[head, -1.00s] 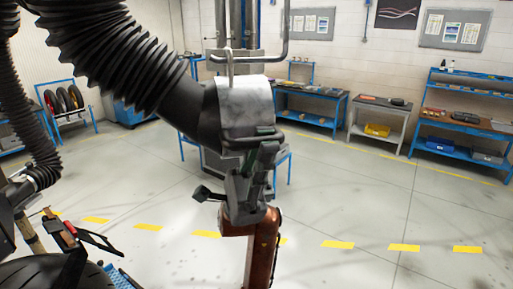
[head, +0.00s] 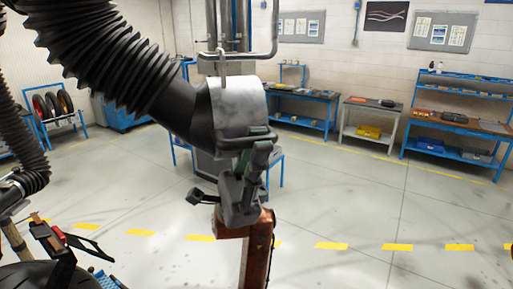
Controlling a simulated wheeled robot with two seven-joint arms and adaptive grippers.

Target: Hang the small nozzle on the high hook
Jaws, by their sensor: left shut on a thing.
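The small nozzle (head: 238,104) is a silver metal cuff on the end of a thick black ribbed hose (head: 110,60), in the middle of the head view. A thin loop (head: 222,62) stands up from its top. The high hook (head: 265,55), a bent grey bar, passes at this loop; I cannot tell whether the loop is over the bar. My left gripper (head: 254,153) comes up from below on its copper-coloured arm and is shut on the nozzle's dark lower handle (head: 240,136). Its fingertips are partly hidden there.
A second ribbed hose (head: 22,130) hangs at the left edge, above a black tyre (head: 45,277). A grey stand (head: 202,160) is behind the nozzle. Workbenches (head: 455,125) line the back wall. Open floor (head: 340,205) with yellow dashes lies to the right.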

